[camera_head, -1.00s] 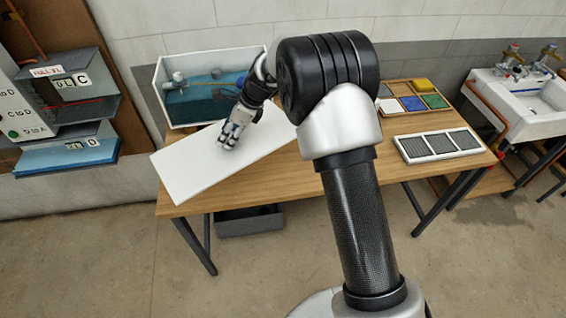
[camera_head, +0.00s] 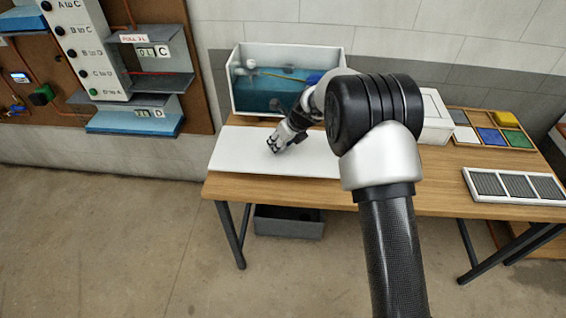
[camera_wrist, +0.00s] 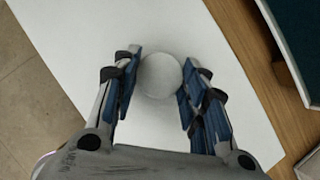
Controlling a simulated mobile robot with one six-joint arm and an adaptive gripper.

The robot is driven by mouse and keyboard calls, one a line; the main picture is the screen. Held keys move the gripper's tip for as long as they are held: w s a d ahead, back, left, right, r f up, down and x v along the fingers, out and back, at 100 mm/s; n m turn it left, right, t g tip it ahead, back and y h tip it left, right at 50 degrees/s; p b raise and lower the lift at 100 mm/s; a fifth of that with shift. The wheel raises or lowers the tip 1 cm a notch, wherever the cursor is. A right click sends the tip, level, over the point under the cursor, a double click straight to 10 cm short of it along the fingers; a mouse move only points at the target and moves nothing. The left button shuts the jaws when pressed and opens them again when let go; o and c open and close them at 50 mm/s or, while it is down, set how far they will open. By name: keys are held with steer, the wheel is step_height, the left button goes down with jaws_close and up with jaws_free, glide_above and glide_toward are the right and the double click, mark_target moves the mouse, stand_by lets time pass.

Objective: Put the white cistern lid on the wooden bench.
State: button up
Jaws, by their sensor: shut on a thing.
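The white cistern lid (camera_head: 232,152) is a flat slab with a round knob (camera_wrist: 160,76) on top. It is over the left end of the wooden bench (camera_head: 440,195), in front of the cistern, with its long side about parallel to the bench's front edge. My gripper (camera_head: 276,145) is above the lid. In the wrist view my gripper (camera_wrist: 160,68) has its fingers on both sides of the knob, shut on it. My arm hides the lid's right end in the head view. I cannot tell whether the lid's underside touches the bench.
An open white cistern (camera_head: 290,112) with blue water stands behind the lid. A white box (camera_head: 437,117), a tray of coloured tiles (camera_head: 491,130) and a framed grille (camera_head: 516,186) are to the right. A dark bin (camera_head: 288,222) is beneath the bench.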

mark_target(281, 157)
step_height(281, 157, down, 8)
steer(key=b, duration=0.3)
steer(key=shift+w+r, duration=0.1)
steer(key=shift+r, duration=0.2)
steer(key=o, duration=1.4)
steer(key=shift+c, duration=0.2)
steer(key=p+v, duration=0.4)
steer(key=v, duration=0.8)
